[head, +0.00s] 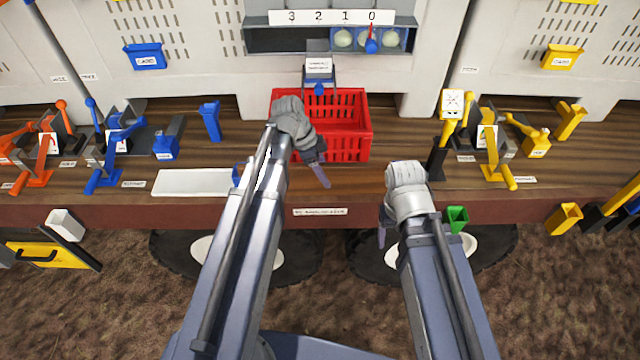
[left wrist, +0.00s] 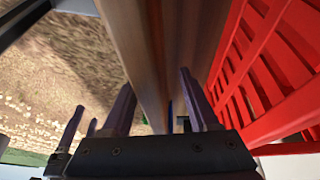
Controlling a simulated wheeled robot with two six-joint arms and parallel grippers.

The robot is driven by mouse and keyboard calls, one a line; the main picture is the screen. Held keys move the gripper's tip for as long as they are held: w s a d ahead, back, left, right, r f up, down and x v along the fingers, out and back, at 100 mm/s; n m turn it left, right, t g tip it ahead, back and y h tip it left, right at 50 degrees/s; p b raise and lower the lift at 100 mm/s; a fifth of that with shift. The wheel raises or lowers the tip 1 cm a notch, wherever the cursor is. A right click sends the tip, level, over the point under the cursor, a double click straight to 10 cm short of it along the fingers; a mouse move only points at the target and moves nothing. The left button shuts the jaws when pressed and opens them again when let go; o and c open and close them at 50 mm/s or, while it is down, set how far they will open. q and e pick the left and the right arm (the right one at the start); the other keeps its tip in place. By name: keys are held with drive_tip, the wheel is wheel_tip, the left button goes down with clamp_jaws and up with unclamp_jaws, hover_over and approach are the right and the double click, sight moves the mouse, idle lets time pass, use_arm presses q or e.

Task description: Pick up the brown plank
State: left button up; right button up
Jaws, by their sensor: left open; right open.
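I cannot make out a separate brown plank in either view. Brown wooden boards form the tabletop (head: 240,135), and a brown wooden surface (left wrist: 190,35) runs lengthwise in the left wrist view. My left gripper (head: 318,170) is over the table just in front of the red crate (head: 345,147). In the left wrist view its fingers (left wrist: 160,105) stand apart with nothing seen held between them, and the red crate (left wrist: 270,75) is close on the right. My right gripper (head: 383,225) is open at the table's front edge, partly hidden by its own wrist.
A white board (head: 190,183) lies front left. Orange levers (head: 42,165) and blue levers (head: 105,170) stand left; yellow levers (head: 492,170) stand right. A green holder (head: 457,217) hangs on the front edge. An onion rack (head: 408,40) is at the back.

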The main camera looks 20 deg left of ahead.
use_arm(q)
clamp_jaws()
idle(0.5)
idle(0.9)
